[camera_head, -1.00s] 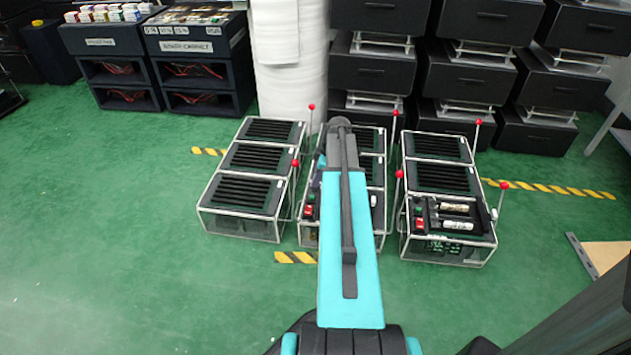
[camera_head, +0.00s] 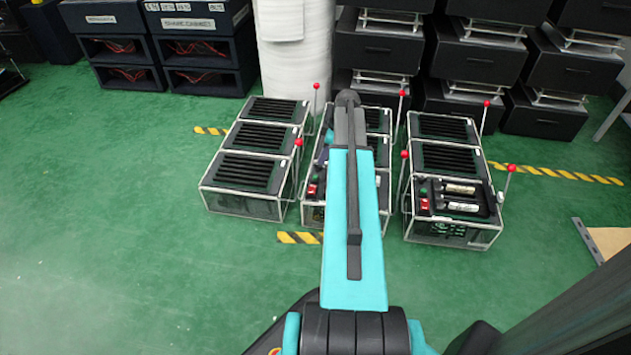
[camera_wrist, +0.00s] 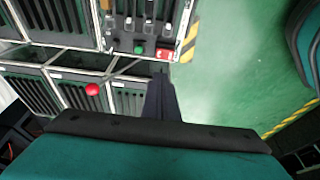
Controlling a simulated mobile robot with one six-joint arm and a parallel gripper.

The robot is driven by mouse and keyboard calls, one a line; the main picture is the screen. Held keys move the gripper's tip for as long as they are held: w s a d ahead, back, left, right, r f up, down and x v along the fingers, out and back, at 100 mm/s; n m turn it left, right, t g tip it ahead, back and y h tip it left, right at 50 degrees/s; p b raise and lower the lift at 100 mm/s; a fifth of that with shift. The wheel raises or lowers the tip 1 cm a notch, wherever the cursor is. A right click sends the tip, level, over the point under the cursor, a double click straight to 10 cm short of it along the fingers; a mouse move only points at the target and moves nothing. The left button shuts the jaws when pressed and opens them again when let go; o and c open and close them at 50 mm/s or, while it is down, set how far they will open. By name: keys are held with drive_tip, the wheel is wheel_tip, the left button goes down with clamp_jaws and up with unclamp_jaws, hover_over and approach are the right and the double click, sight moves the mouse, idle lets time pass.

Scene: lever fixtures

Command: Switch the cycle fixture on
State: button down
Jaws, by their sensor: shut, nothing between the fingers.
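Three fixtures with slatted black tops and clear frames stand on the floor: left (camera_head: 242,170), middle (camera_head: 378,121) and right (camera_head: 440,155). I cannot tell which one is the cycle fixture. Thin levers with red ball tops rise beside them, such as the left fixture's front ball (camera_head: 298,142) and the right fixture's outer ball (camera_head: 511,168). My arm covers much of the middle fixture. In the wrist view, my shut, empty gripper (camera_wrist: 161,80) points toward a panel with a red switch (camera_wrist: 165,55) and green button (camera_wrist: 139,49). A red ball (camera_wrist: 92,90) is left of it. Contact is unclear.
Black drawer units (camera_head: 475,60) and a white pillar (camera_head: 297,65) stand behind the fixtures. Dark shelves (camera_head: 205,75) are at the back left. Yellow-black tape (camera_head: 555,172) marks the floor. The green floor (camera_head: 110,230) at left is clear.

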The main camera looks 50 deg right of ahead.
drive_tip(key=shift+f, duration=0.1)
drive_tip(key=b, duration=0.5)
hover_over(312, 189)
drive_tip(key=d, duration=0.2)
wheel_tip(312, 189, down, 11)
drive_tip(key=shift+s+a+f, duration=0.15)
drive_tip(key=shift+f, duration=0.05)
drive_tip(key=shift+f+b, duration=0.55)
drive_tip(key=shift+f, duration=0.5)
drive_tip(key=shift+y+p, duration=0.3)
drive_tip(key=shift+p, duration=0.4)
drive_tip(key=shift+f, duration=0.2)
drive_tip(key=shift+s+a+r+p, duration=0.2)
drive_tip(key=shift+s+a+p, duration=0.1)
drive_tip(key=shift+s+a, duration=0.25)
drive_tip(key=shift+w, duration=0.15)
